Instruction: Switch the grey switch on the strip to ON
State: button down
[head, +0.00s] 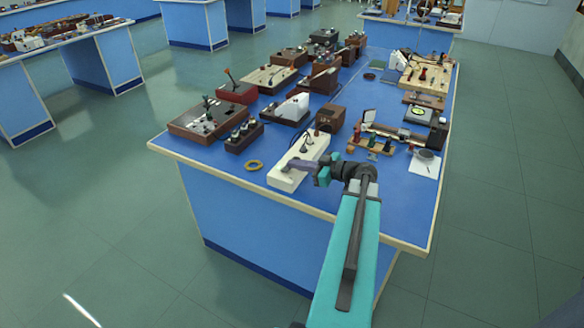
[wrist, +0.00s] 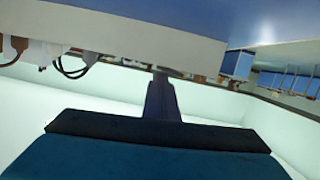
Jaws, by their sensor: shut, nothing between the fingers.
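The white power strip (head: 310,151) lies lengthwise on the blue bench near its front edge. In the wrist view the strip's pale side (wrist: 120,38) fills the upper left. My gripper (head: 289,164) is shut and empty, its dark fingers over the near end of the strip. In the wrist view the closed fingers (wrist: 161,78) reach the strip's edge; I cannot tell whether they touch it. I cannot make out the grey switch or its position in either view; my gripper covers part of the strip's near end.
Plugs and dark cables (wrist: 72,68) sit at the strip's far part. A yellow ring (head: 254,165) lies to the left. A wooden stand (head: 371,146) is to the right. The bench's front left corner is clear.

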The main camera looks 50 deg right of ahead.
jog(key=shift+w+a, duration=0.1)
jog(key=shift+a, duration=0.15)
jog(key=shift+d, duration=0.1)
jog(key=shift+r, duration=1.05)
jog(key=shift+d+r+b, duration=0.1)
jog(key=shift+r+b, duration=0.25)
jog(key=shift+r, duration=0.6)
jog(key=b+v, duration=0.2)
jog(key=v, duration=0.8)
jog(key=shift+d, duration=0.35)
jog(key=shift+w, duration=0.1)
